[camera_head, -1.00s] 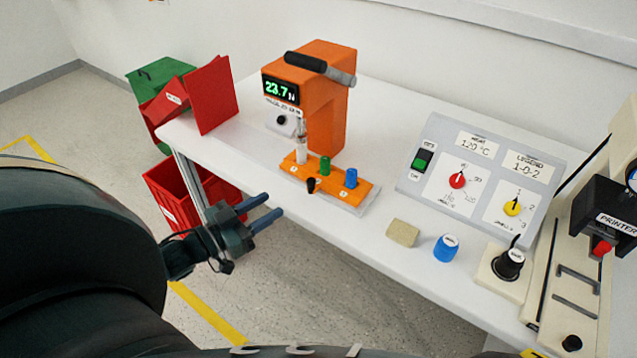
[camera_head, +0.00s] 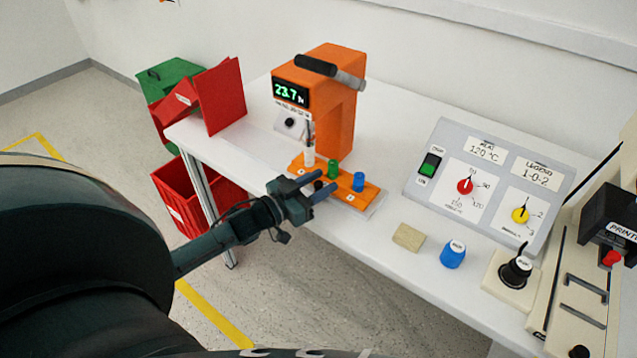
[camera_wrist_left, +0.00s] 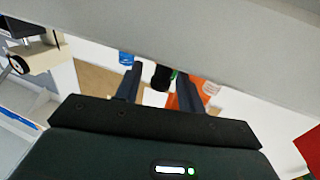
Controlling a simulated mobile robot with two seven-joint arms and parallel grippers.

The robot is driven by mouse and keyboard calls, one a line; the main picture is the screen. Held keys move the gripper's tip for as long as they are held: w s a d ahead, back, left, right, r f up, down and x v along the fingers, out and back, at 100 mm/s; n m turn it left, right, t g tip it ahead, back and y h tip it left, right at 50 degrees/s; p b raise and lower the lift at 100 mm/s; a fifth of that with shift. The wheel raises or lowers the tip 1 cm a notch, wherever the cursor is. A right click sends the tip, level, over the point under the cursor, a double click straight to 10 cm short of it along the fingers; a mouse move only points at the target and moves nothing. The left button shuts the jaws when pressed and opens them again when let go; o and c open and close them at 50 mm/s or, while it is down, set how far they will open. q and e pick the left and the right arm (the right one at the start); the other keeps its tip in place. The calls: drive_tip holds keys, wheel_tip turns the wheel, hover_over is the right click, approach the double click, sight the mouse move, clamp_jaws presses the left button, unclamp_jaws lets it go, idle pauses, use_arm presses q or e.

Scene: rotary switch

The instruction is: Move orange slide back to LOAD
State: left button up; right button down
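The orange slide (camera_head: 345,188) is a flat plate at the foot of the orange press (camera_head: 325,125) near the table's front edge. It carries a green peg (camera_head: 333,169), a blue peg (camera_head: 358,182) and a black knob (camera_head: 318,185) at its front. Its small labels are unreadable. My left gripper (camera_head: 324,182) is open at the slide's front edge, its fingertips on either side of the black knob. In the left wrist view the black knob (camera_wrist_left: 160,77) shows between the spread fingers (camera_wrist_left: 158,73); contact cannot be told. My right gripper is not in view.
A white peg (camera_head: 309,150) stands under the press. The table (camera_head: 385,125) is clear behind the panel.

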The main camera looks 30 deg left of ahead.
use_arm(q)
drive_tip(key=shift+c, duration=0.2)
clamp_jaws()
idle(0.4)
